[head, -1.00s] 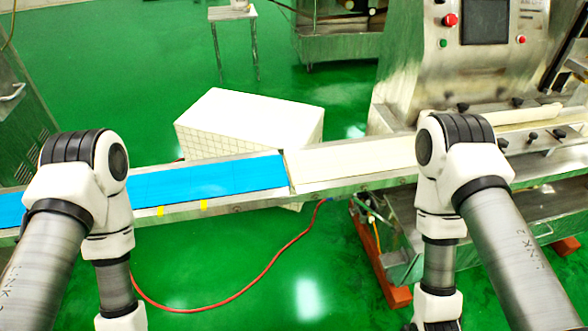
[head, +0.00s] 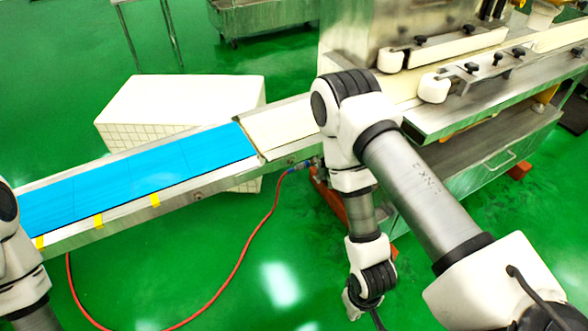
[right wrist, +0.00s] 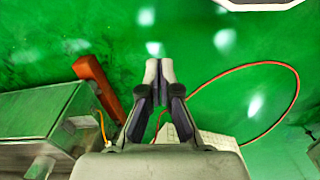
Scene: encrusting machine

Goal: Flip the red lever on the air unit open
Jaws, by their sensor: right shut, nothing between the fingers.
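The red lever cannot be made out in either view. In the head view, a red air hose (head: 245,228) rises to small fittings (head: 313,164) under the conveyor, beside my right arm; the air unit is not clear there. In the right wrist view, my right gripper (right wrist: 160,70) is shut and empty, with its fingertips together over the green floor. The hose (right wrist: 285,68) loops to the right of it, apart from the fingers. My left gripper is outside the head view; only part of that arm shows at the left edge.
A conveyor with a blue belt (head: 130,178) crosses ahead, with a white tiled block (head: 180,105) behind it. The steel machine (head: 480,110) stands at the right. In the right wrist view, its steel cabinet (right wrist: 35,115) and a red foot (right wrist: 95,85) lie left of the gripper.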

